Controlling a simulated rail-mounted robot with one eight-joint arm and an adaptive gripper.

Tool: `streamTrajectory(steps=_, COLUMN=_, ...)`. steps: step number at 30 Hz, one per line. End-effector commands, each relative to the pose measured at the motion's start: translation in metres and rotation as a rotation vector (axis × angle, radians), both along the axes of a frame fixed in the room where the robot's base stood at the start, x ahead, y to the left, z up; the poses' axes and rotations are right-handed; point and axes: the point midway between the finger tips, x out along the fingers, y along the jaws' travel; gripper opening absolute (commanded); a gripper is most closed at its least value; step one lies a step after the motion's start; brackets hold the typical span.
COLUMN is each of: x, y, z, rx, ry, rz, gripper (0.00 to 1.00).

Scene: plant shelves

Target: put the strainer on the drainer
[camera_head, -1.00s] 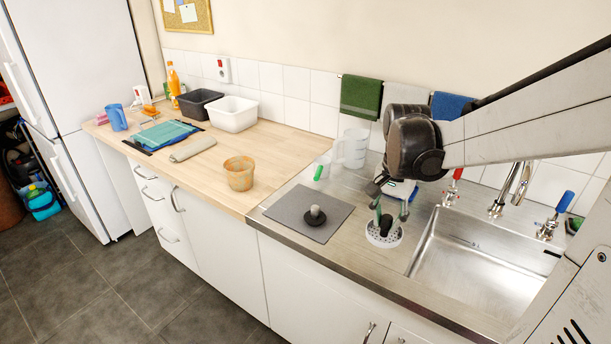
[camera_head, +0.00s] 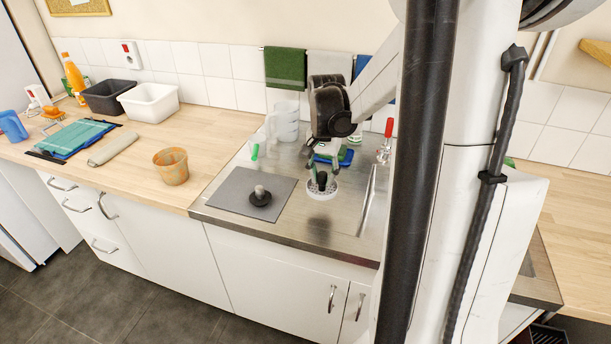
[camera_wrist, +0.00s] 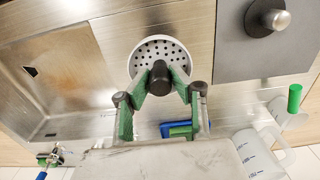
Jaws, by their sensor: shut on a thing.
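The strainer (camera_head: 321,194) is a white round piece with small holes and a black knob. It is at the steel drainer (camera_head: 300,222), left of the sink basin; I cannot tell whether it touches the steel. My gripper (camera_head: 320,180) points down over it. In the wrist view, the green-padded fingers of my gripper (camera_wrist: 161,82) are closed on the black knob, with the perforated strainer (camera_wrist: 152,48) just beyond them. The fingers hide part of the strainer's near rim.
A blue-green sponge (camera_head: 345,157) and a clear measuring jug (camera_head: 285,122) stand behind. The sink basin (camera_wrist: 72,65) shows in the wrist view. An orange-brown pot (camera_head: 171,167) stands farther left.

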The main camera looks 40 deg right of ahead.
Motion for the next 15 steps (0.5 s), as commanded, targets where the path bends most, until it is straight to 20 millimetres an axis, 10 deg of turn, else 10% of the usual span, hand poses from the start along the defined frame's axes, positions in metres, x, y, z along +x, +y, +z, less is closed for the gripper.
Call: streamTrajectory(steps=15, x=0.011, y=-0.02, z=-0.042, rx=0.0, ry=0.0, rz=0.0, gripper=0.0)
